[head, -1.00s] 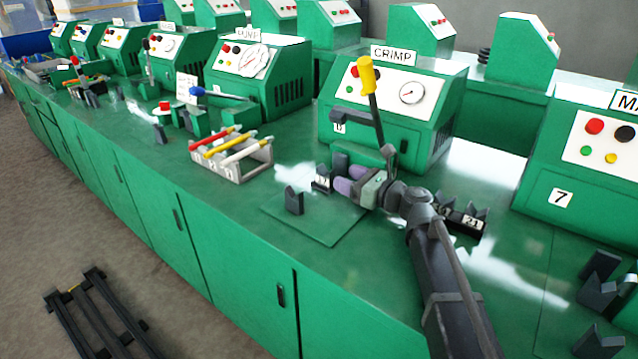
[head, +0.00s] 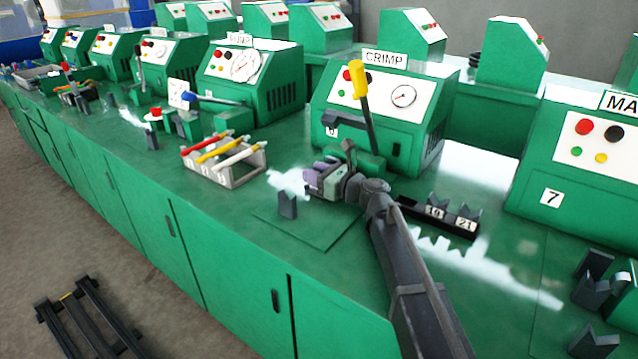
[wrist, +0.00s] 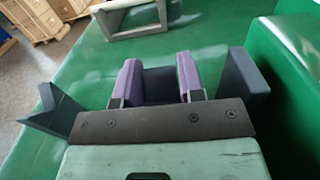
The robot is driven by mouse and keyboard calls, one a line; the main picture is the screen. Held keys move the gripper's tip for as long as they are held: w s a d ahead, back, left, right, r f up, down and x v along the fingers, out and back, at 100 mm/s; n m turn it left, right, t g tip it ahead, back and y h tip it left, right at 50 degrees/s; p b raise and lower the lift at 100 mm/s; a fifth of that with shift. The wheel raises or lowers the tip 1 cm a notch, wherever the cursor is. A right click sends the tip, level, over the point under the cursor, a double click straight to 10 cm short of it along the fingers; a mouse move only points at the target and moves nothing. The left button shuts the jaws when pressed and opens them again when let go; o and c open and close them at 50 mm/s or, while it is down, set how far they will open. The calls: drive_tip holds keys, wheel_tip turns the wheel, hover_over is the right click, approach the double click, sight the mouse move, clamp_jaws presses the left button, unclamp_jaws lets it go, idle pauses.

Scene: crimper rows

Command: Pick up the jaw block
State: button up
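My gripper (head: 321,173) has purple finger pads and reaches over the green bench in front of the CRIMP machine. A dark jaw block (wrist: 160,85) is between the pads in the wrist view and seems to meet both. Whether the pads press on it or only flank it is unclear. In the head view a small white label, probably 17, shows at the block's (head: 311,178) front; the rest is mostly hidden by my fingers. Another dark V-notched block (head: 288,205) stands upright to the left, apart from my gripper. It also shows in the wrist view (wrist: 52,118).
A black rack (head: 420,213) holds notched blocks labelled 19 and 21, right of my arm. The CRIMP machine (head: 380,110) with its yellow-topped lever (head: 362,85) stands behind. A pale crate (head: 225,170) with coloured handles is left.

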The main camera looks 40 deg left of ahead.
clamp_jaws()
